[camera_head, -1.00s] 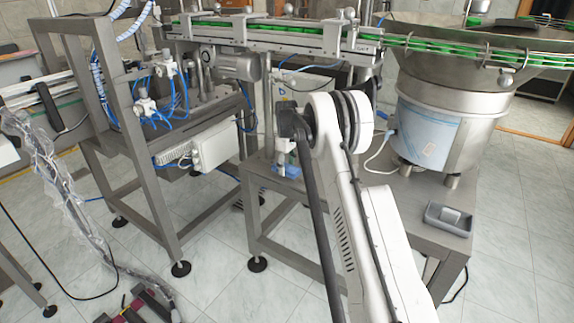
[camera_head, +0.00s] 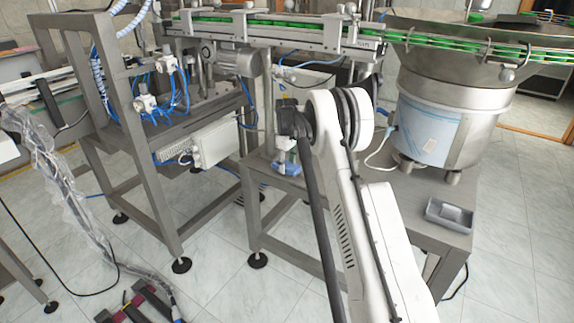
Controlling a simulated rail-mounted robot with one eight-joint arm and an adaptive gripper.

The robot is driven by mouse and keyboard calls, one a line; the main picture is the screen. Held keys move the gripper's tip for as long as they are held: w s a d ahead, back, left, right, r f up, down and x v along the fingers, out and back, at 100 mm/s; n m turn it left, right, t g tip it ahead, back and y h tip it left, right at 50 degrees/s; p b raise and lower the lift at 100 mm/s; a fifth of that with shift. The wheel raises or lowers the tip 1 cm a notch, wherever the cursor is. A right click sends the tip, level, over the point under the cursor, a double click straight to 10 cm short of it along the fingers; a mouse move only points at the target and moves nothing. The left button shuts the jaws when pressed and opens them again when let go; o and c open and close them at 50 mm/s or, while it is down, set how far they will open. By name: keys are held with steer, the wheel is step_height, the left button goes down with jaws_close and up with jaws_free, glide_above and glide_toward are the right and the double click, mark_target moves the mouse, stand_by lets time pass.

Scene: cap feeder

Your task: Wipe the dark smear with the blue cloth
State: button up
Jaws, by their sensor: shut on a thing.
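The blue cloth (camera_head: 283,168) shows as a small blue patch low over the left part of the grey metal table (camera_head: 412,207), left of my arm. My gripper (camera_head: 287,157) is small in the view and partly hidden behind my arm. It is shut on the cloth, just above the table top. I cannot tell whether the cloth touches the table. The dark smear is not visible; the cloth or my arm may hide it.
A grey tray (camera_head: 448,215) lies at the table's right front corner. A large steel bowl feeder (camera_head: 440,120) stands at the back right. A conveyor with green caps (camera_head: 285,20) runs above. A metal frame with blue hoses (camera_head: 150,150) stands at the left.

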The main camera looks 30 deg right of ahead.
mark_target(295, 167)
steer(key=shift+f+b, duration=0.4)
steer(key=shift+f, duration=0.35)
steer(key=shift+s+d, duration=0.1)
steer(key=shift+s+d+r+b, duration=0.1)
steer(key=shift+s+d+b, duration=0.25)
steer(key=shift+s+d, duration=0.85)
steer(key=shift+s+d+f+b, duration=0.1)
steer(key=shift+s+d+b, duration=0.4)
steer(key=shift+s, duration=1.35)
steer(key=shift+s+d+r+b, duration=0.1)
steer(key=shift+s+d+b, duration=0.15)
steer(key=shift+s+d, duration=0.95)
steer(key=shift+s+d+b, duration=0.2)
steer(key=shift+s+d, duration=0.05)
steer(key=shift+s, duration=0.55)
steer(key=shift+s+d+b, duration=0.15)
steer(key=shift+s+d, duration=0.05)
steer(key=shift+s, duration=0.8)
steer(key=shift+c, duration=0.9)
steer(key=shift+w+a, duration=0.1)
steer(key=shift+w, duration=0.5)
steer(key=shift+w+a, duration=0.65)
steer(key=shift+w, duration=0.35)
